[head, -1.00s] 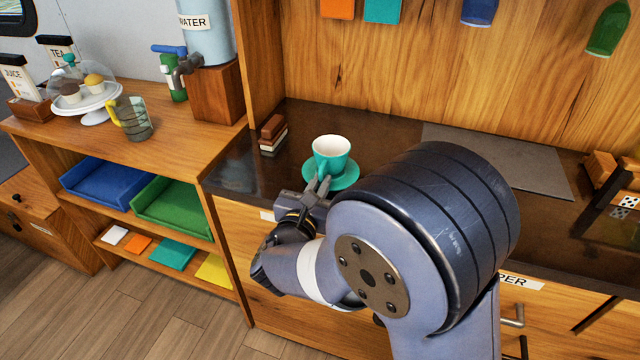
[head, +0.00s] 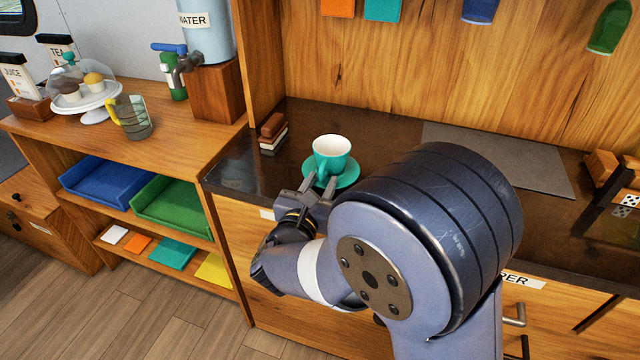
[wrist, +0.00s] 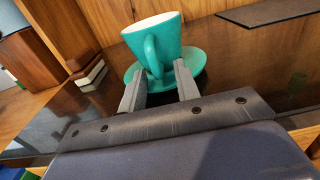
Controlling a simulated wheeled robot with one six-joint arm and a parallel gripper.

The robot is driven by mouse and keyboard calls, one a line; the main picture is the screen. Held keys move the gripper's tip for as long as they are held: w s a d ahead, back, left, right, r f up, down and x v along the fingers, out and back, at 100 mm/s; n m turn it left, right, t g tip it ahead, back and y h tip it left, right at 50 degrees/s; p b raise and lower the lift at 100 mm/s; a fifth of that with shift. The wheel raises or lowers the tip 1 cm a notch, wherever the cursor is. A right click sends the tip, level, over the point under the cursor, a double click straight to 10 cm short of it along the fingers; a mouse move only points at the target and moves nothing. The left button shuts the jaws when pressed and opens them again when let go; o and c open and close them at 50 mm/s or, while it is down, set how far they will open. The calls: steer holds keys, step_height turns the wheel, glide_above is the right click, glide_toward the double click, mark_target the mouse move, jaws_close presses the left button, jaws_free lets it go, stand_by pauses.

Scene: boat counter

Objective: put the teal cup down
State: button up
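The teal cup (head: 331,155), white inside, stands upright on a teal saucer (head: 346,180) on the dark counter. In the wrist view the cup (wrist: 165,40) shows its handle turned toward me, and the saucer (wrist: 193,58) lies under it. My gripper (head: 319,186) is just in front of the cup at the saucer's near side. In the wrist view its two fingers (wrist: 158,80) are spread apart with a gap between them, on either side of the handle's lower end. Nothing is held between them.
A stack of small brown and white blocks (head: 272,133) stands left of the cup. A grey mat (head: 498,160) lies on the counter to the right. A side shelf at left carries a glass mug (head: 133,118) and a cake stand (head: 88,108).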

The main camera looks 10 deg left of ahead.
steer(key=shift+r, duration=0.1)
steer(key=shift+r+p, duration=0.2)
steer(key=shift+p, duration=0.2)
steer(key=s+b, duration=0.2)
steer(key=s, duration=1)
steer(key=shift+a+f+b, duration=0.15)
steer(key=shift+a+b, duration=0.25)
steer(key=shift+a, duration=0.05)
steer(key=w+p, duration=0.1)
steer(key=w, duration=0.7)
steer(key=w+d+p, duration=0.1)
steer(key=w, duration=0.3)
steer(key=shift+p, duration=0.35)
steer(key=shift+w+f+b, duration=0.1)
steer(key=shift+f+b, duration=0.15)
steer(key=shift+b, duration=0.15)
steer(key=shift+r+p, duration=0.3)
steer(key=shift+p, duration=0.05)
